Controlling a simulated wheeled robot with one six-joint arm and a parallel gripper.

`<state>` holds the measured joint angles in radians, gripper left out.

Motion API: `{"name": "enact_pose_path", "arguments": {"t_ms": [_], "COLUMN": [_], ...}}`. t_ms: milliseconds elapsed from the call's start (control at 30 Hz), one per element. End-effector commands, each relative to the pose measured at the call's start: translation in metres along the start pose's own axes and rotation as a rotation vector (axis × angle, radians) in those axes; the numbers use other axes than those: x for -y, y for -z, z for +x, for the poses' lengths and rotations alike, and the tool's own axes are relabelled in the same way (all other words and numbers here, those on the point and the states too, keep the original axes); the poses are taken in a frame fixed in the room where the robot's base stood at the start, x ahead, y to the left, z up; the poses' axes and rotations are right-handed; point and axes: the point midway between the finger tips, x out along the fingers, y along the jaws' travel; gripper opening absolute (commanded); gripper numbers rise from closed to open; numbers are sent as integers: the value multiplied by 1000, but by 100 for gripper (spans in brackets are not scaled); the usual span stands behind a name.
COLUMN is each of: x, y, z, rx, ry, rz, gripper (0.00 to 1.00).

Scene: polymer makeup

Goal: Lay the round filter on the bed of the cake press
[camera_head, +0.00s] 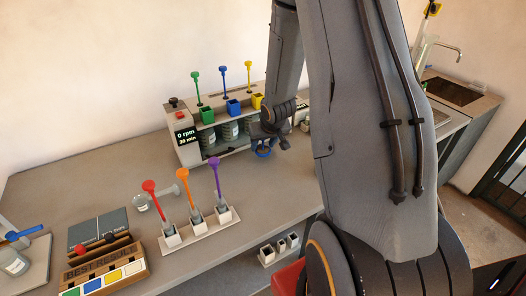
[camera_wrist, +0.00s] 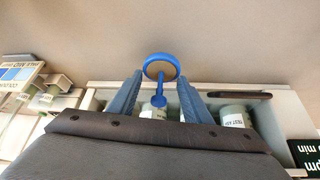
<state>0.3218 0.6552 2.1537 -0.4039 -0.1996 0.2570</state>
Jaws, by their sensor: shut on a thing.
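A round blue ring (camera_wrist: 148,62) with a pale middle and a short blue stem with a knob shows ahead of my gripper (camera_wrist: 160,84) in the wrist view; it seems to be the round filter.
The "BEST RESULT" board (camera_head: 104,272) is front left. A sink (camera_head: 455,92) is far right.

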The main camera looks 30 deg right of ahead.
Motion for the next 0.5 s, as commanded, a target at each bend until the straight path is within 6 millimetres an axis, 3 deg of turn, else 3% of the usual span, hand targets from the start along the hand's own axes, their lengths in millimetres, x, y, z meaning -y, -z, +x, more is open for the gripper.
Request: {"name": "enact_pose_path", "arguments": {"t_ms": [200, 500], "x": [-1, -1], "y": [-13, -14], "z": [22, 23], "rx": [3, 1], "ry": [-1, -1], "rz": [3, 2], "gripper": [22, 22]}}
